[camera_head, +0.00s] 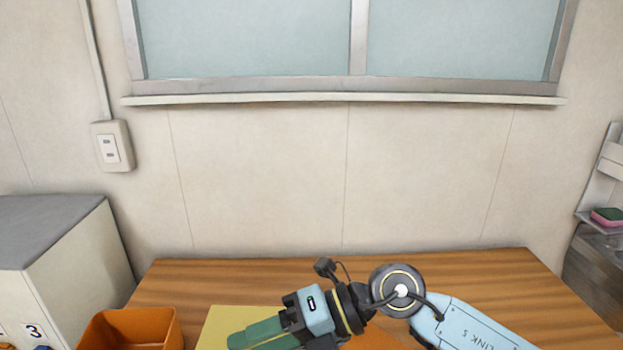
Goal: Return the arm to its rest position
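My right arm (465,328) comes in from the lower right, low over the wooden table. Its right gripper (238,340) has green fingers that point left, over a yellow flat thing. The fingers run close together at the bottom edge of the picture, and I cannot tell whether they are open or shut. No held object shows. My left gripper is not in view.
An orange bin (130,328) stands at the table's left end, beside the yellow sheet or tray (222,318). A grey-topped white cabinet (85,270) is at left. The wooden table (520,280) is bare at right. A wall with a window stands behind.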

